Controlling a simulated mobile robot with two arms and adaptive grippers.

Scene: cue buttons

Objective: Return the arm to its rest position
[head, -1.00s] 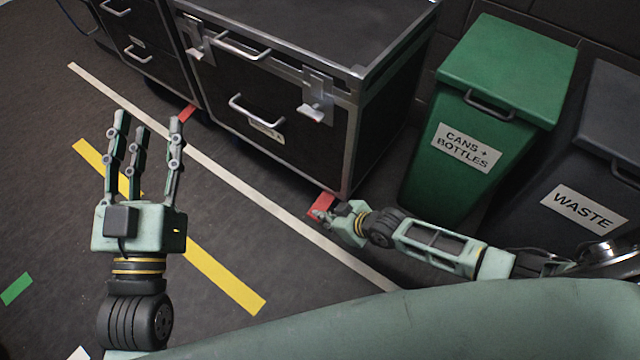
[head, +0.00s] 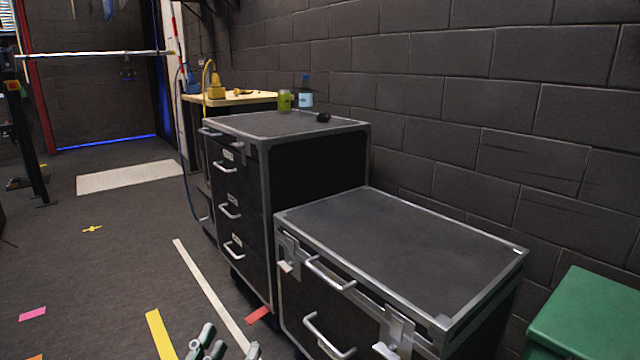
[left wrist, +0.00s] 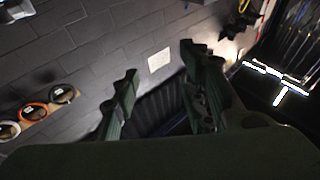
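My left gripper (head: 222,346) shows only by its pale green fingertips at the bottom edge of the head view, in front of the low black case. In the left wrist view its dark fingers (left wrist: 160,68) stand spread apart with nothing between them, so it is open and empty. The rest of the left arm is below the head view. My right gripper is out of view.
A low black case (head: 400,250) and a taller drawer cabinet (head: 320,168) stand along the block wall. A green jar (head: 284,100) and a blue-capped bottle (head: 306,92) stand on the cabinet. A green bin (head: 590,315) is at right. Floor at left is mostly clear.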

